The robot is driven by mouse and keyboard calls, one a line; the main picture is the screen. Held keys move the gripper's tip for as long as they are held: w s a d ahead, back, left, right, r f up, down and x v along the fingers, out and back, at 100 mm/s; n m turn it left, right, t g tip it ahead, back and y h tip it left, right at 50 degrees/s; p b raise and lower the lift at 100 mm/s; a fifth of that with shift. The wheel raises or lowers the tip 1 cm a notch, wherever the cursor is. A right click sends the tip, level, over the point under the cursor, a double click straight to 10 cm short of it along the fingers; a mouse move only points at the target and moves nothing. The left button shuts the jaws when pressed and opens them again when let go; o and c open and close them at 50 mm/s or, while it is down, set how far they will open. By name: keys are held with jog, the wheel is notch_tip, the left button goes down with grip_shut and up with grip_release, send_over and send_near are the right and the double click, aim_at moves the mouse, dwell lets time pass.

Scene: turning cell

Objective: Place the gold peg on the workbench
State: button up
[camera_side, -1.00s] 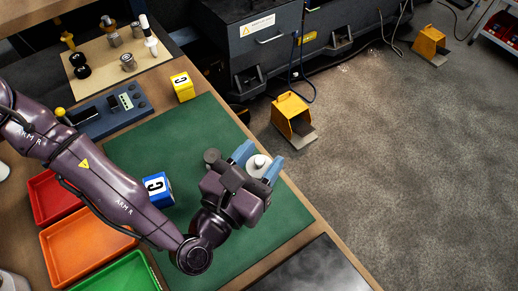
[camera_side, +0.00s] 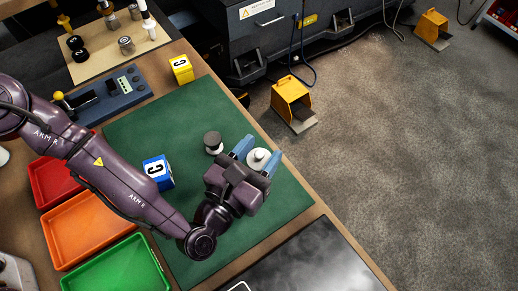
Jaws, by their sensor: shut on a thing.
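My gripper (camera_side: 256,158) has its blue fingers closed on a white round piece (camera_side: 259,157) over the right part of the green mat. I cannot tell whether the piece touches the mat. Its colour looks white, not gold, and its lower part is hidden. I cannot make out a clearly gold peg anywhere. The workbench (camera_side: 190,49) has a wooden top, and the green mat (camera_side: 140,118) covers its middle. A dark-topped round piece (camera_side: 212,140) with a pale lower part stands on the mat, left of my fingers and apart from them.
A blue cube (camera_side: 157,172) sits on the mat. A yellow cube (camera_side: 180,70) stands behind it. Red (camera_side: 42,200), orange (camera_side: 60,262) and green (camera_side: 85,287) trays line the left. A blue control box (camera_side: 104,99) and a board with metal parts (camera_side: 98,54) lie farther back.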

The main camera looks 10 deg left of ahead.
jog(key=shift+f, duration=0.3)
jog(key=o, duration=1.2)
jog(key=shift+f, duration=0.1)
